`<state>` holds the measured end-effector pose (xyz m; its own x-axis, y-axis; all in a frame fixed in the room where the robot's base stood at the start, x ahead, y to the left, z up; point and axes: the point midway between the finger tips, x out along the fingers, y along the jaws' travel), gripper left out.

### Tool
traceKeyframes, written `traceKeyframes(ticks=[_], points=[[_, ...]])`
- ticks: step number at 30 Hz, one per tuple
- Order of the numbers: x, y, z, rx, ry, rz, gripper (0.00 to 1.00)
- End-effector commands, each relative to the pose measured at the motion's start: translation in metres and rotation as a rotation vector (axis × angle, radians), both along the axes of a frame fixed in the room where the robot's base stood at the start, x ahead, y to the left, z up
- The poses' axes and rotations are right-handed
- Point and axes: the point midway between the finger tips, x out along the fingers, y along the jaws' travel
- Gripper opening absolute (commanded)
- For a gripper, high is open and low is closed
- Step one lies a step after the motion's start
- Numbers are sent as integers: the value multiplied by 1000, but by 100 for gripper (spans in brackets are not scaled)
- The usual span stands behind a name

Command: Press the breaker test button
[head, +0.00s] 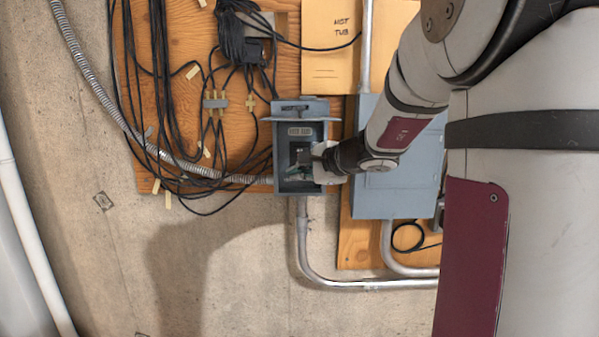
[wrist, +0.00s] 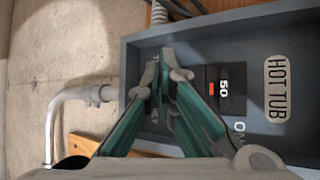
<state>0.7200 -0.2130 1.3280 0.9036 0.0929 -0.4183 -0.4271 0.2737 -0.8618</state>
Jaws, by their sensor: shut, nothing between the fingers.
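The small grey breaker box (head: 281,160) hangs on the wall with its lid (head: 300,117) raised. In the wrist view the box's grey wall (wrist: 240,22) frames a panel with a black breaker switch (wrist: 223,90) marked 50 and a HOT TUB label (wrist: 277,88). My gripper (head: 306,160) reaches into the open box from the right. In the wrist view my gripper (wrist: 164,72) is shut and empty, its fingertips over the panel beside the switch. Partly covered lettering shows around the fingertips. The test button is not visible; the fingers hide that patch. Contact with the panel cannot be told.
A larger grey electrical panel (head: 372,200) stands right of the box, behind my arm. Black cables (head: 165,110) hang on the plywood board to the left. A metal conduit (head: 303,240) runs down from the box and bends right. Bare concrete lies below.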

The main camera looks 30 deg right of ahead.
Motion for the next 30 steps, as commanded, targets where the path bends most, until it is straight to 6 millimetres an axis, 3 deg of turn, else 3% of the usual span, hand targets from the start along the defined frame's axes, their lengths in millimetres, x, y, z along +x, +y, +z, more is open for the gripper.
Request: traceKeyframes(ticks=[11, 30], points=[[-3, 2, 0, 0, 0, 0, 0], [-42, 28, 0, 0, 0, -1, 0]])
